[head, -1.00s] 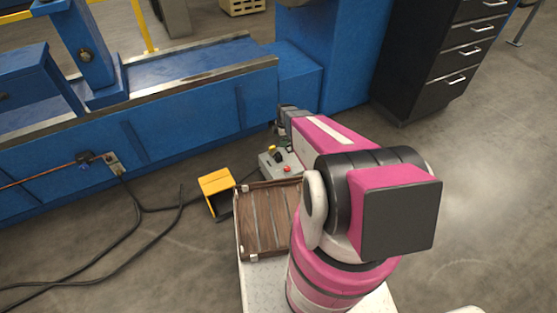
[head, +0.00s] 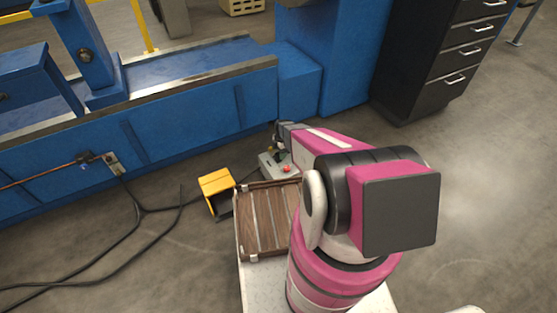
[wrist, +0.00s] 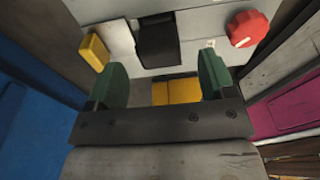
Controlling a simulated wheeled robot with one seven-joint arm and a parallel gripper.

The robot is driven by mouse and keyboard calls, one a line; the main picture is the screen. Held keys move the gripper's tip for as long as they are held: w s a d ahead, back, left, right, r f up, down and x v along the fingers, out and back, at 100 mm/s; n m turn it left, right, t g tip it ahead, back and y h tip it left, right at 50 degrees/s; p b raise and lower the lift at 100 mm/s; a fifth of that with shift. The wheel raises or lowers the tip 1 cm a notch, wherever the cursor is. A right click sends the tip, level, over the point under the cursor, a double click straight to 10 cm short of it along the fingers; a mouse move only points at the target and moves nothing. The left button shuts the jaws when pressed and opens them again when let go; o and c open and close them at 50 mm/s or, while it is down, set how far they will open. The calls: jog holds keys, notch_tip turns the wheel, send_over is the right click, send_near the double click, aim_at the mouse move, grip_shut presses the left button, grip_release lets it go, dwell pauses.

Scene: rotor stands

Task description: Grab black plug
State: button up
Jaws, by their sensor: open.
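A black block-shaped piece (wrist: 157,40), which looks like the black plug, sits on a light grey control box (wrist: 190,40) in the wrist view. My gripper (wrist: 162,82) is open, its two green-padded fingers spread either side of a yellow piece (wrist: 175,91). The black piece lies just beyond the fingertips, between their lines, and is not held. In the head view my gripper is small and partly hidden by my arm, above the grey control box (head: 269,165). I cannot make out the black piece there.
A red knob (wrist: 247,28) and a yellow block (wrist: 93,50) flank the black piece. A yellow open-fronted box (head: 216,185) and a brown slatted tray (head: 262,222) are near. A blue machine (head: 190,115) stands behind. Black cables (head: 130,235) lie on the floor at left.

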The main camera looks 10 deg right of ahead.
aim_at(278, 154)
jog(key=f, duration=0.3)
jog(key=shift+a+f, duration=0.2)
jog(key=shift+f, duration=0.1)
jog(key=c, duration=1.1)
jog(key=shift+r, duration=0.15)
